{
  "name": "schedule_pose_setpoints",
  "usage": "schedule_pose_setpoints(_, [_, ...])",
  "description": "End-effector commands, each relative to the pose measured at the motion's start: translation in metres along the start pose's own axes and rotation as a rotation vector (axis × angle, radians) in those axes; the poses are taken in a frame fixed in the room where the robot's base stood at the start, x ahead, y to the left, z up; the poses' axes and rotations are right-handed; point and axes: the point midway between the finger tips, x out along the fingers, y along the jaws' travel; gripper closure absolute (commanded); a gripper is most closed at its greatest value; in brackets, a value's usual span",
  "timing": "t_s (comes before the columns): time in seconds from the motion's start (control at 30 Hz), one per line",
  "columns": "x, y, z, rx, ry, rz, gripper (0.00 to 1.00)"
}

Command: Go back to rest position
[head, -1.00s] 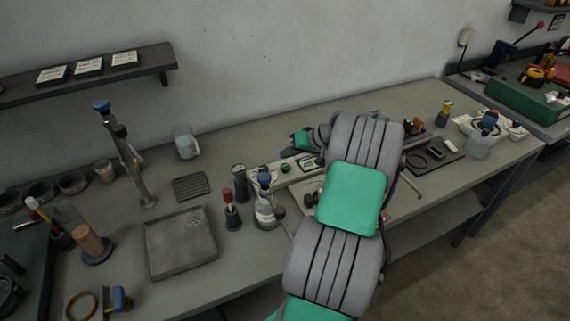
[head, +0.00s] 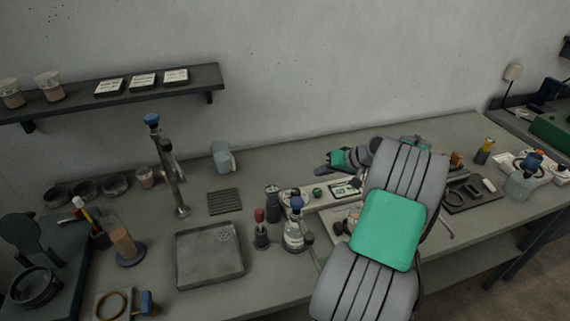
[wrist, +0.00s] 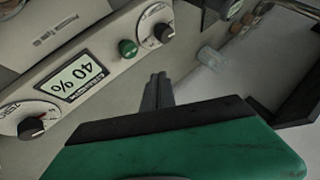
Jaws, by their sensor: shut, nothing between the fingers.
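My gripper shows in the wrist view (wrist: 158,90), its dark fingers together with nothing between them. It is in front of a pale control unit (wrist: 100,50) with a "40 %" display (wrist: 78,78), a green button and dark knobs. In the head view my grey and green arm reaches over the right half of the bench, and the same display (head: 344,190) shows left of it. I cannot tell whether the gripper touches anything.
The bench (head: 270,280) holds a metal tray (head: 209,254), a metal condenser stand (head: 172,175), a flask (head: 294,235) and a red-topped bottle (head: 261,235) left of my arm. A dark tray (head: 470,197) and a blue-capped flask (head: 524,178) stand right. A shelf (head: 60,106) hangs on the wall.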

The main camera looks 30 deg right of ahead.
Motion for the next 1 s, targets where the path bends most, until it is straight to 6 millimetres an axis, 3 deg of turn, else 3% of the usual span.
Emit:
schedule_pose_setpoints(0.07, [0.001, -0.009, -0.001, -0.01, -0.008, 0.004, 1.0])
schedule_pose_setpoints(0.13, [0.005, -0.034, -0.003, -0.04, -0.033, 0.02, 1.0])
schedule_pose_setpoints(0.17, [0.006, -0.051, -0.003, -0.06, -0.051, 0.032, 1.0])
schedule_pose_setpoints(0.27, [0.01, -0.128, 0.01, -0.148, -0.125, 0.089, 1.0])
schedule_pose_setpoints(0.3, [0.009, -0.162, 0.023, -0.188, -0.156, 0.117, 1.0])
schedule_pose_setpoints(0.4, [-0.005, -0.236, 0.069, -0.283, -0.219, 0.188, 1.0])
schedule_pose_setpoints(0.5, [-0.031, -0.288, 0.129, -0.371, -0.258, 0.248, 1.0])
schedule_pose_setpoints(0.6, [-0.057, -0.311, 0.186, -0.437, -0.28, 0.292, 1.0])
schedule_pose_setpoints(0.7, [-0.075, -0.314, 0.225, -0.473, -0.289, 0.317, 1.0])
schedule_pose_setpoints(0.8, [-0.082, -0.312, 0.243, -0.487, -0.295, 0.33, 1.0])
schedule_pose_setpoints(1.0, [-0.083, -0.31, 0.246, -0.487, -0.297, 0.334, 1.0])
